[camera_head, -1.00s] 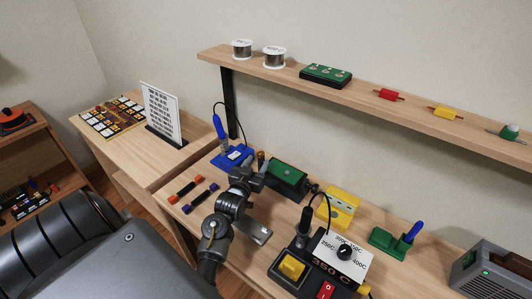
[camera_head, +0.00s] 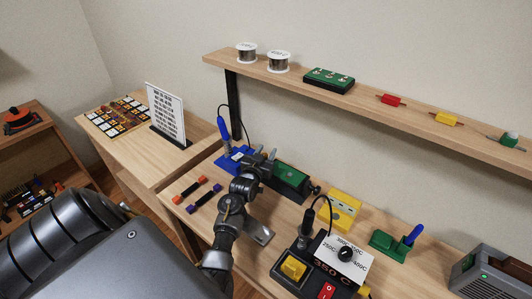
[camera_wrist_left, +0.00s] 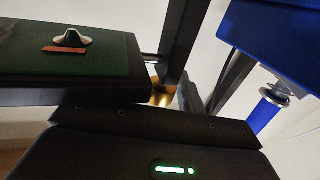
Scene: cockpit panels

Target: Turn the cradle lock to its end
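The cradle is a dark frame with a green board (camera_head: 291,176) on the workbench. It also shows large at the left of the left wrist view (camera_wrist_left: 70,50). A brass-coloured piece (camera_wrist_left: 163,95), perhaps the cradle lock, shows at the cradle's end in the wrist view. In the head view that end is hidden behind my left gripper (camera_head: 265,154). The gripper's two fingers show a gap between them at the cradle's left end. I cannot tell whether they touch the lock. My right gripper is not in view.
A blue stand with a blue-handled tool (camera_head: 224,130) is close to the left gripper. A yellow block (camera_head: 341,208), a soldering station (camera_head: 345,262) and a green stand (camera_head: 388,243) are to the right. A shelf (camera_head: 360,103) runs above the bench.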

